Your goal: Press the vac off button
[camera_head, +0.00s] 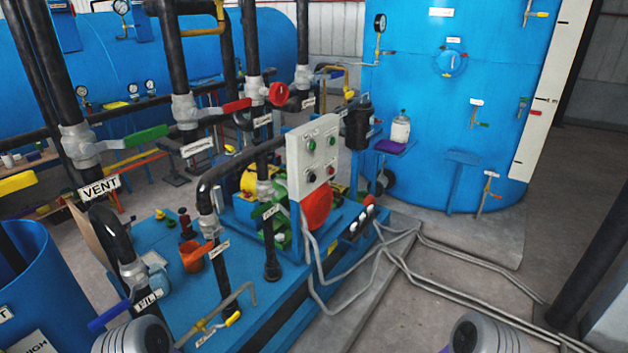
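A pale grey control box (322,154) stands on a blue post near the middle of the view. Its face carries a few round buttons: a green button (312,144) at upper left, another button (332,140) at upper right, a dark one (312,177) at lower left and a red one (331,170) at lower right. The labels are too small to read, so I cannot tell which is vac off. Grey rounded parts of my two arms show at the bottom edge, left and right, well below the box. Neither gripper's fingers are in view.
Black pipes with valves stand left of the box; one has a red handle (237,105). A red-orange round part (317,206) sits below it. Grey conduits (470,292) run across the floor to the right. A tall blue tank (430,150) stands behind. Floor at right is mostly clear.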

